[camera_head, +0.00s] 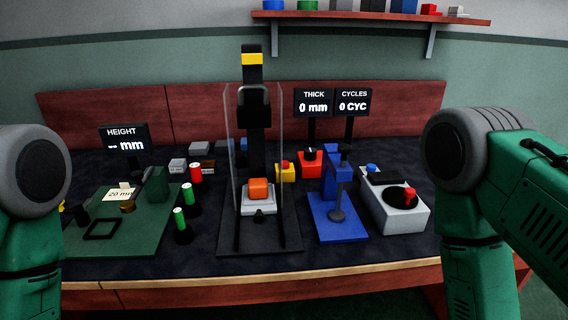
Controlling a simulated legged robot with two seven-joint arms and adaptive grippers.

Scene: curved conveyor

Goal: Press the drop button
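A drop-test rig (256,128) stands mid-table, a tall black column with a yellow band near its top and clear side panels. An orange block (259,188) sits on the light plate at its base. A small yellow box with a red button (285,166) is just right of the column. Other button-like parts are a red-topped cylinder (196,173) and two green-topped cylinders (187,193) left of the rig. No label naming a drop button is readable. Only my arm links show at the left and right edges; both grippers are out of view.
A green board (120,238) with a height display (124,140) is at left. A blue stand (337,217), a grey box with a red knob (397,212) and displays reading 0 mm and 0 CYC (353,103) are at right. A shelf (370,16) hangs above.

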